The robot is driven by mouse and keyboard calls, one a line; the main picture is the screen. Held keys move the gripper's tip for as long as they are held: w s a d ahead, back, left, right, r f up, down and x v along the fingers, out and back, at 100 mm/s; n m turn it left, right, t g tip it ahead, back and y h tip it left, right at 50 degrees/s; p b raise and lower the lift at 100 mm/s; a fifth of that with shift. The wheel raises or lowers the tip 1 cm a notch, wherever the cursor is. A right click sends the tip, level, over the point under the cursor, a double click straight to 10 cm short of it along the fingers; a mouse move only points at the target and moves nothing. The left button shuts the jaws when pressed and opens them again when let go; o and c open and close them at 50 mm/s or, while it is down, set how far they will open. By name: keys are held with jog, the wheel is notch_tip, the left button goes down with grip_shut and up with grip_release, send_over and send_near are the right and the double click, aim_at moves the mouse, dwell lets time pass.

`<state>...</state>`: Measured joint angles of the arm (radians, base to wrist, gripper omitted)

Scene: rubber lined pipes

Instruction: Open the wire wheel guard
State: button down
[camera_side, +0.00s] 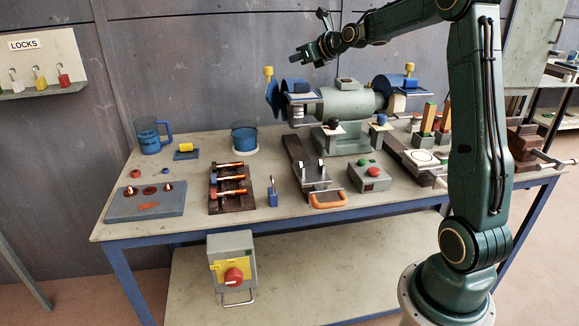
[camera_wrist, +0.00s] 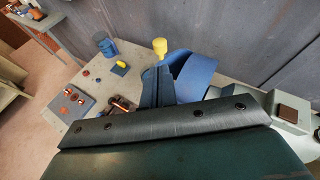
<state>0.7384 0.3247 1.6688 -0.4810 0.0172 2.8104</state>
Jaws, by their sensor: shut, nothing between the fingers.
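The grinder (camera_side: 345,103) has a blue guard on each side. The left guard (camera_side: 273,97) is a blue plate tilted up, with a yellow knob (camera_side: 268,71) on top. In the wrist view the blue guard (camera_wrist: 200,72) and yellow knob (camera_wrist: 160,46) lie just beyond my fingers. The right guard (camera_side: 388,84) also carries a yellow knob (camera_side: 409,67). I cannot tell which side has the wire wheel. My gripper (camera_side: 297,59) is shut and empty, above the left end of the grinder and apart from the knob. Its closed fingers (camera_wrist: 157,84) also show in the wrist view.
A blue mug (camera_side: 150,138), a blue round container (camera_side: 244,138), a grey board (camera_side: 146,202) and a brown rack (camera_side: 230,188) stand on the left of the table. The wall is behind.

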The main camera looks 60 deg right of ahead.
jog(key=n, duration=0.1)
jog(key=d+n, duration=0.1)
jog(key=n, duration=0.1)
jog(key=s+n+y, duration=0.1)
jog(key=n, duration=0.1)
jog(key=shift+d+f, duration=0.2)
jog(key=shift+f, duration=0.15)
jog(key=n, duration=0.3)
jog(key=s+d+n+y, duration=0.1)
jog(key=n, duration=0.1)
jog(key=shift+s+d+f+n, duration=0.1)
jog(key=shift+f+n, duration=0.1)
jog(key=shift+n, duration=0.1)
jog(key=n, duration=0.2)
jog(key=s+d+n+y, duration=0.1)
jog(key=n, duration=0.1)
jog(key=shift+s+t, duration=0.15)
jog(key=shift+t, duration=0.25)
jog(key=n, duration=0.1)
jog(key=s+n, duration=0.1)
jog(key=n, duration=0.1)
jog(key=s+n+y, duration=0.1)
jog(key=n, duration=0.1)
jog(key=shift+d, duration=0.3)
jog(key=shift+w+f, duration=0.1)
jog(key=shift+w, duration=0.05)
jog(key=r+x, duration=0.1)
jog(key=x, duration=1.2)
jog(key=shift+w, duration=0.55)
jog(key=shift+r, duration=0.15)
